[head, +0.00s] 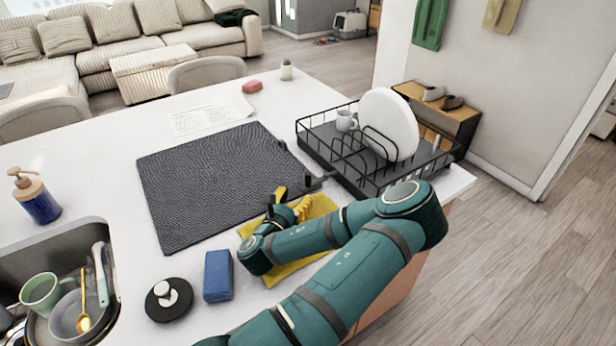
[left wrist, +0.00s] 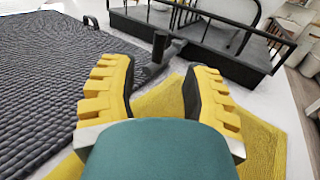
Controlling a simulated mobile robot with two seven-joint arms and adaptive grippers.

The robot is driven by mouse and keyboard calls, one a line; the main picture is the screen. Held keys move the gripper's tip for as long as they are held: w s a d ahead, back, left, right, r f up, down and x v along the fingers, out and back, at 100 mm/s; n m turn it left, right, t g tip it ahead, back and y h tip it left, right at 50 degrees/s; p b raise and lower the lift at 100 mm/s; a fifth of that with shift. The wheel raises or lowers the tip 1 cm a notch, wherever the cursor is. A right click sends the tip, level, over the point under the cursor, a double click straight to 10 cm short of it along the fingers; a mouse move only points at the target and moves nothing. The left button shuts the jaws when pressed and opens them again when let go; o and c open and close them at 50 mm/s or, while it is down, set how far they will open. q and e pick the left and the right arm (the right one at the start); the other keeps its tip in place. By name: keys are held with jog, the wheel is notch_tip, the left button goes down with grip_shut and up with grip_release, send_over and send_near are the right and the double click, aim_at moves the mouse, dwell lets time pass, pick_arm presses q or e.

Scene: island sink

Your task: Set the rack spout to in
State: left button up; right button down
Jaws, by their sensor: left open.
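The black wire dish rack (head: 335,153) stands at the right end of the white counter, with a dark tray base. Its dark spout (head: 315,182) sticks out from the near left side of the rack, toward the drying mat. In the left wrist view the spout (left wrist: 158,50) has an upright piece at its end and lies ahead of the fingers. My left gripper (head: 290,200) has yellow fingers and is open and empty, just short of the spout. In the left wrist view the gripper (left wrist: 166,75) has a finger on either side of the spout's line. My right gripper is not in view.
A white plate (head: 389,124) and a cup (head: 346,120) stand in the rack. A dark mat (head: 210,185) lies left of the spout. A yellow cloth (head: 285,272) lies under my gripper. A blue sponge (head: 217,275) and a round black-and-white item (head: 168,299) lie nearby.

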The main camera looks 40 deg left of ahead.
aim_at(307, 179)
pick_arm(q)
jog(key=x, duration=0.8)
jog(key=shift+w+a, duration=0.15)
jog(key=shift+w, duration=0.2)
grip_shut()
